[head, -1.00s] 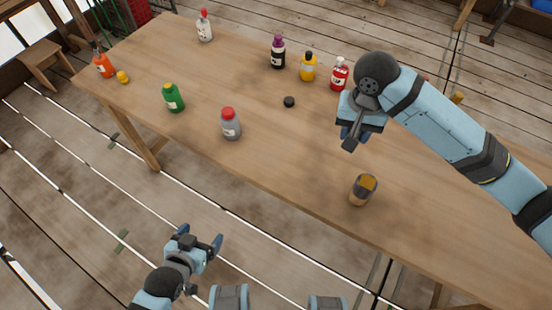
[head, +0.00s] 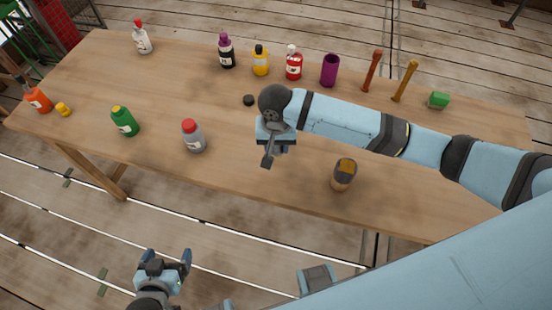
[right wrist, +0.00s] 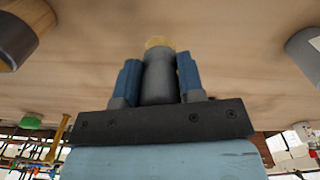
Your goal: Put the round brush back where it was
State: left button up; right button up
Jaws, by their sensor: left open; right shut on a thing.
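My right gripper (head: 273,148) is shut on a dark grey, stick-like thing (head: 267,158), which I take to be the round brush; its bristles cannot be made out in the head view. In the right wrist view the held thing (right wrist: 159,78) is a grey cylinder with a tan tip, between the blue fingers (right wrist: 159,82). The gripper is over the middle of the table, between the grey red-capped bottle and the brown-and-grey cup. My left gripper (head: 165,257) is open and empty, off the table's front edge.
The cup (head: 344,175) stands near the table's (head: 90,80) front edge. A grey bottle (head: 193,137), a green bottle (head: 124,121) and a black cap (head: 249,100) are to the left.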

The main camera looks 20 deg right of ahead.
notch_tip(320, 180, down, 8)
jog(key=shift+r, duration=0.2)
dwell(0.3)
jog(key=o, duration=0.9)
jog(key=shift+f, duration=0.1)
notch_tip(320, 180, up, 12)
jog(key=shift+r, duration=0.2)
jog(key=shift+a, duration=0.1)
